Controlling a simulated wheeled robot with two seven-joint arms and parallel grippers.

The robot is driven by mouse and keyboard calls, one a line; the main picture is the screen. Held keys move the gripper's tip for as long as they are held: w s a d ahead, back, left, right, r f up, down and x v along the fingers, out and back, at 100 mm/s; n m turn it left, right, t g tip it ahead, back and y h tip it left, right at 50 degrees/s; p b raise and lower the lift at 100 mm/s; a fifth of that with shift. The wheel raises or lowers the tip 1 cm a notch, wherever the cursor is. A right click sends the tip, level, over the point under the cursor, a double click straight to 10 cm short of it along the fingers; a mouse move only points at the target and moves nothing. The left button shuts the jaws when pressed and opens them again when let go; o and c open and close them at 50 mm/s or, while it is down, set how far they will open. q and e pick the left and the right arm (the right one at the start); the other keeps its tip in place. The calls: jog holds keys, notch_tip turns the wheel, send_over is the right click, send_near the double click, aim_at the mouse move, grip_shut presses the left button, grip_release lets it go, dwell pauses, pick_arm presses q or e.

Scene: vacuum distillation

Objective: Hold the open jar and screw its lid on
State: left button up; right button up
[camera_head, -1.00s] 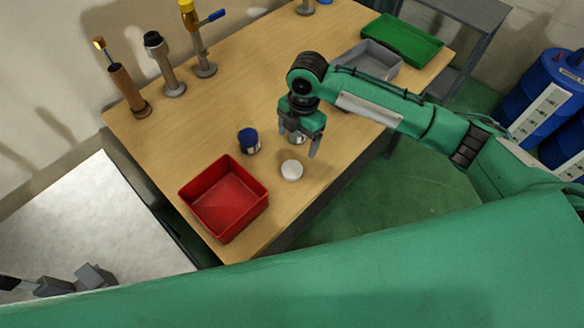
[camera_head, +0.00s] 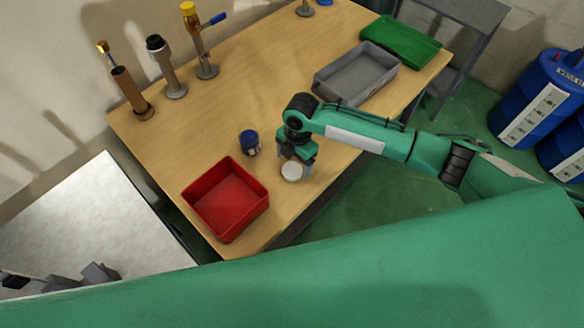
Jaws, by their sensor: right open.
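A round white-topped thing (camera_head: 291,172), which looks like the lid or a pale jar top, is on the wooden table near its front edge. My right gripper (camera_head: 296,165) is open and low right at it, its fingers partly covering its far side. I cannot tell whether the fingers touch it. A small jar with a dark blue top (camera_head: 249,141) stands upright to its left, apart from the gripper. Any other thing behind the gripper is hidden. My left gripper is not clearly in view.
A red open box (camera_head: 206,228) is at the front left of the table (camera_head: 240,95). A grey tray (camera_head: 330,88) and a green tray (camera_head: 433,48) lie at the far right. Several upright fittings, one with a blue handle (camera_head: 214,19), line the back. The table's middle is clear.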

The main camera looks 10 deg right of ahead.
aim_at(292, 170)
jog(key=shift+a+f+p, duration=0.15)
jog(key=shift+f+p, duration=0.2)
jog(key=shift+f, duration=1.3)
jog(key=c, duration=1.1)
